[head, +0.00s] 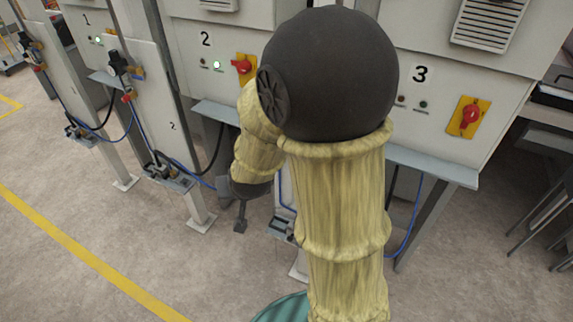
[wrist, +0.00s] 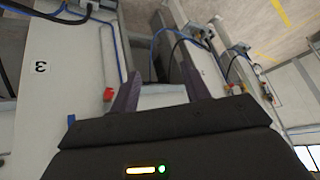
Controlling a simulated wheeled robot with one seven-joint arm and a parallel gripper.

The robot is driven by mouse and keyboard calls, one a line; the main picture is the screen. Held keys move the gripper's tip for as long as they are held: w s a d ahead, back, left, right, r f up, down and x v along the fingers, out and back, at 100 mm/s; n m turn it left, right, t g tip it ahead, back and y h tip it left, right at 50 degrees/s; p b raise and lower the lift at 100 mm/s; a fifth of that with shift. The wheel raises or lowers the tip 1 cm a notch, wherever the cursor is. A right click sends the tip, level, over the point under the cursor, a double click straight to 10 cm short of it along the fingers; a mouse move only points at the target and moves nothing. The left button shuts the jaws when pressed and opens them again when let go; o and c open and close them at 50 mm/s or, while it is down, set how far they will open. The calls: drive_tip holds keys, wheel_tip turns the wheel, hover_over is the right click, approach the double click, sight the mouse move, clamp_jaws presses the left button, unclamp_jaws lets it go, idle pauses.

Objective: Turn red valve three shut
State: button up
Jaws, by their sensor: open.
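In the wrist view a small red part (wrist: 108,94) shows at the edge of a pale upright panel marked 3 (wrist: 42,67). It looks like red valve three, but its handle shape and turn are too small to tell. My gripper (wrist: 160,82) is open and empty, with the red part just outside its left finger and apart from it as far as I can tell. In the head view my gripper (head: 240,222) hangs low, left of my arm. My arm hides the post in front of cabinet 3 (head: 440,75) there, so the valve does not show.
A red rotary switch (head: 470,117) on a yellow plate sits on cabinet 3. A similar switch (head: 243,67) is on cabinet 2. Grey ledges (head: 435,165) jut out below the cabinets. Blue hoses (head: 410,222) hang by the posts.

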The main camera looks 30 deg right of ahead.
drive_tip(key=w+d+f+m+t+h+b, duration=0.2)
drive_tip(key=w+f+m+t+h+b, duration=0.2)
drive_tip(key=w+f+b, duration=0.25)
drive_tip(key=d+f+m+h+b, duration=0.1)
drive_tip(key=h+b, duration=0.1)
drive_tip(key=h, duration=0.1)
drive_tip(key=s+d+f+m+h+b, duration=0.1)
drive_tip(key=d+h, duration=0.1)
drive_tip(key=h, duration=0.1)
drive_tip(key=d+f+m+h+b, duration=0.1)
drive_tip(key=h+b, duration=0.1)
drive_tip(key=h, duration=0.2)
drive_tip(key=shift+s+d+f+m+b, duration=0.15)
drive_tip(key=shift+s+f+m+b, duration=0.15)
drive_tip(key=shift+s+f+m, duration=0.1)
drive_tip(key=p+x, duration=0.3)
drive_tip(key=x, duration=1.4)
drive_tip(key=shift+d+r, duration=0.1)
drive_tip(key=shift+d, duration=0.15)
